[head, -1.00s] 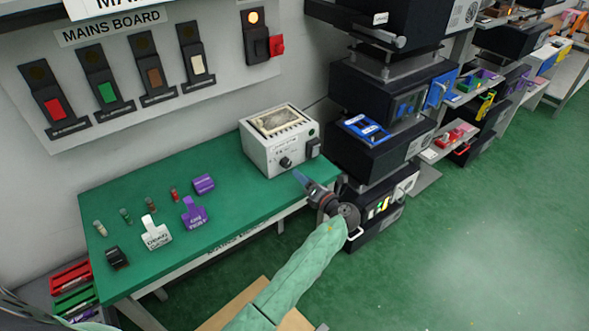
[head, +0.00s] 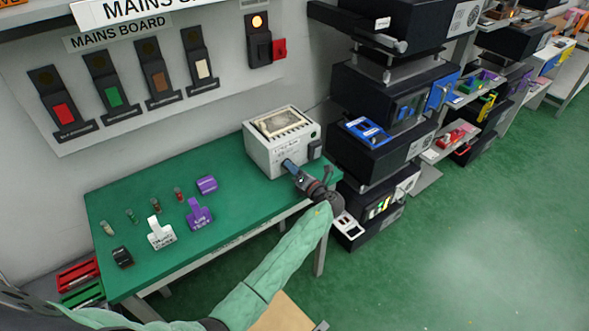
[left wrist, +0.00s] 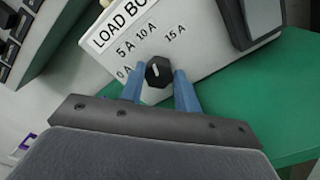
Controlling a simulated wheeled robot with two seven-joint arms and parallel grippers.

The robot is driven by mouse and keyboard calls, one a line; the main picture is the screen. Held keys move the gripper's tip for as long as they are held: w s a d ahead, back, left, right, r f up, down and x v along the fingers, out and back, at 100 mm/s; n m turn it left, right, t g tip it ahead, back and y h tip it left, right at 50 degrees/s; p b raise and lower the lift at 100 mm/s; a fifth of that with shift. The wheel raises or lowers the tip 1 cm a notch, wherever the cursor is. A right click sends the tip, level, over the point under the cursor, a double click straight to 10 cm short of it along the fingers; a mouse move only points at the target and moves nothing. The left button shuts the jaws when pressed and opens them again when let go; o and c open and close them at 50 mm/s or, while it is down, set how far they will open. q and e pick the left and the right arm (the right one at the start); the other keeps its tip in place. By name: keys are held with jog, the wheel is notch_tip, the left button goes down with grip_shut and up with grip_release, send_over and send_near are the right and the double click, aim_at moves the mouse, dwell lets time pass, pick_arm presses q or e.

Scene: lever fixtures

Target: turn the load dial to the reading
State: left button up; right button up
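The load box (head: 285,148) is a white case at the right end of the green table. Its dial (left wrist: 158,70) is a black round knob with a short white mark, under a scale printed 0 A, 5 A, 10 A and 15 A in the left wrist view. I cannot tell the exact reading. My left gripper (head: 290,166) is at the front of the box. In the left wrist view its blue fingers (left wrist: 159,82) stand open on either side of the dial, with a small gap at each side. My right gripper is not in view.
A black rocker part (left wrist: 255,20) sits right of the dial. The mains board (head: 150,80) hangs behind. Black shelf units (head: 385,140) stand to the right.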

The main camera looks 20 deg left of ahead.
pick_arm(q)
jog(key=c, duration=0.4)
